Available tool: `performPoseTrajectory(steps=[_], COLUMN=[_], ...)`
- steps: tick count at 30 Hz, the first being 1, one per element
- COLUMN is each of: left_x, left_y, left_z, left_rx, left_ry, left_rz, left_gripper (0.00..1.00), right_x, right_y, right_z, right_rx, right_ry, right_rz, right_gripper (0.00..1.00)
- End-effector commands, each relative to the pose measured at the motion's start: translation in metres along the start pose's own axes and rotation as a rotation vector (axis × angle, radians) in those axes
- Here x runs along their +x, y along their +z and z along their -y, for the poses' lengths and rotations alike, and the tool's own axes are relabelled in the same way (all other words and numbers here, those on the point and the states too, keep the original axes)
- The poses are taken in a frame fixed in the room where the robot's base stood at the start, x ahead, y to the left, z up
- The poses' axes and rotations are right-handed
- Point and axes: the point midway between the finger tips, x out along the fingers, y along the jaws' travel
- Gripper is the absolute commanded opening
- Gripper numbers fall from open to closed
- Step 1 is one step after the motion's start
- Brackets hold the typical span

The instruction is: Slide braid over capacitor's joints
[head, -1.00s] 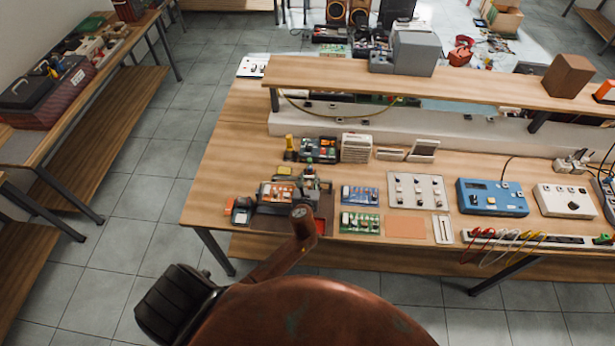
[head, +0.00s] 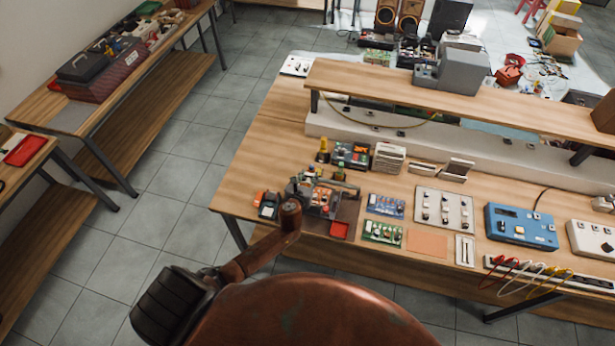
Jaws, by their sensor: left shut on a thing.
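My left arm comes in from the lower left and reaches over the near left corner of the workbench. My left gripper (head: 303,188) is small and mostly hidden behind its own reddish-brown wrist. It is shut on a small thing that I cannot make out. It is close to a cluttered work holder with a circuit board (head: 322,199) on a dark mat (head: 346,211). The braid, the capacitor and its joints are too small to tell apart here. My right gripper is not in view.
A small red tray (head: 340,230) lies on the mat's front edge. Two component boards, one blue (head: 385,206) and one green (head: 382,233), lie to the right. A blue instrument (head: 520,227) stands farther right. A raised shelf (head: 440,99) spans the bench's back.

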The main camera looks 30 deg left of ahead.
Motion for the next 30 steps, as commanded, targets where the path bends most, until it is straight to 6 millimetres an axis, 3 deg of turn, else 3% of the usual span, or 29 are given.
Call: performPoseTrajectory(steps=[1, 2, 9, 20, 25, 30], left_x=[0.0, 0.0, 0.0, -0.004, -0.025, -0.061], left_y=[-0.001, -0.001, -0.001, 0.0, -0.001, -0.001], left_z=[-0.005, -0.005, -0.004, -0.003, -0.003, -0.003], left_rx=[0.001, 0.001, 0.001, 0.0, 0.0, 0.002], left_ry=[0.008, 0.009, 0.008, 0.006, 0.004, 0.004], left_rz=[-0.002, -0.002, -0.002, 0.0, 0.0, -0.001], left_gripper=[0.0, 0.32, 0.49, 0.49, 0.49, 0.49], right_x=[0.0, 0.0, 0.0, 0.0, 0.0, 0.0], right_y=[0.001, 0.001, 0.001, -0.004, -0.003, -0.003], right_z=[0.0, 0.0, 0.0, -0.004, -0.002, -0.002], right_rx=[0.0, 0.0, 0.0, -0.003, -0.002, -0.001], right_ry=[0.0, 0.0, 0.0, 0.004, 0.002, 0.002], right_rz=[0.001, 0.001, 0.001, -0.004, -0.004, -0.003], right_gripper=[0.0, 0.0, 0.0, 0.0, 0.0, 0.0])
